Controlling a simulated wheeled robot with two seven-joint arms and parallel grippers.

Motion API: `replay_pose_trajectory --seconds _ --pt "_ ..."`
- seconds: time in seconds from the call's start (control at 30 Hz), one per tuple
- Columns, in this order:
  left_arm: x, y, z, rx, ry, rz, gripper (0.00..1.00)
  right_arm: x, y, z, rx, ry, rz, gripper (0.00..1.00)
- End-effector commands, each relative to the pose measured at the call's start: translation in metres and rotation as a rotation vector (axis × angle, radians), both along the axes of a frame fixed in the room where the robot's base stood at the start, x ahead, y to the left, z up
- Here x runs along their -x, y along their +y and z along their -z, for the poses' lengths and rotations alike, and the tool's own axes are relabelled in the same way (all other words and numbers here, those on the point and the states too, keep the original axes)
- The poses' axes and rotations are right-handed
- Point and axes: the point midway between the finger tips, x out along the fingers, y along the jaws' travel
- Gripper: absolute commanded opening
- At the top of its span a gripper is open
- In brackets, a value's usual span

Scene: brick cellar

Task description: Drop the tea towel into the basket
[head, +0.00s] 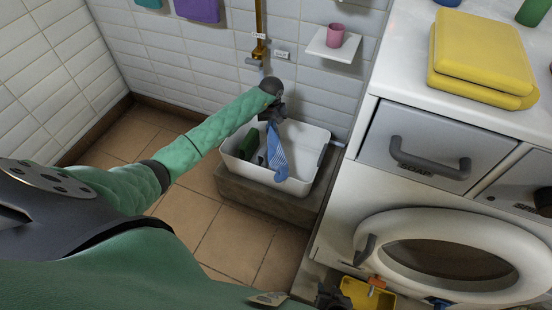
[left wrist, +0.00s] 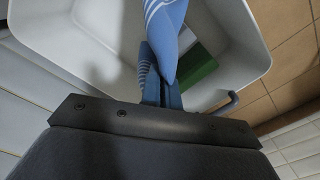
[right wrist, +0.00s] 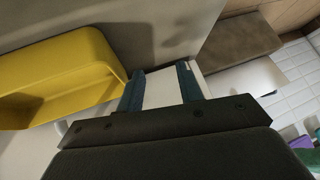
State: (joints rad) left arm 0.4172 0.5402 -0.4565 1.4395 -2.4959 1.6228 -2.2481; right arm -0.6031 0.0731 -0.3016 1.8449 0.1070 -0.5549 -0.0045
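The tea towel (head: 277,155) is blue with white stripes and hangs down over the inside of the white basket (head: 302,187). My left gripper (head: 272,114) is above the basket and shut on the towel's upper end. In the left wrist view the towel (left wrist: 166,35) is pinched between the fingers (left wrist: 160,92), with the basket (left wrist: 268,60) around and below it. I cannot tell whether the towel's lower end touches the basket floor. My right gripper (right wrist: 160,86) is open and empty, low down beside a yellow container.
A green item (head: 248,144) lies in the basket, which stands on a low stone block (head: 262,200) against the tiled wall. A yellow container (right wrist: 60,75) is near my right gripper.

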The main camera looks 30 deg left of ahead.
Motion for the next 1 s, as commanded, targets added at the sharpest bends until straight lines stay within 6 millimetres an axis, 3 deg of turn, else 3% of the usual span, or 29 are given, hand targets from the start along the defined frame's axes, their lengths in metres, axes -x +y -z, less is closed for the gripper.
replay_pose_trajectory --seconds 0.4,0.53,0.73,0.9,1.0 --pt "0.0001 0.0004 0.0050 -0.001 0.001 0.000 0.00 0.0007 0.0006 0.0019 -0.001 0.000 -0.001 0.36" --pt "0.0001 0.0004 0.0050 -0.001 0.001 0.000 0.28 0.0010 0.0006 0.0021 -0.001 0.000 -0.001 0.36" --pt "0.0001 0.0004 0.0050 -0.001 0.001 0.000 0.28 0.0010 0.0004 0.0022 0.000 0.001 0.000 0.36" --pt "0.0001 0.0004 0.0050 -0.001 0.001 0.000 0.56 0.0009 0.0000 0.0023 0.000 0.001 0.000 0.36" --pt "0.0001 0.0004 0.0049 -0.001 0.001 0.000 0.56 0.0009 -0.0001 0.0024 0.000 0.001 0.000 0.36"
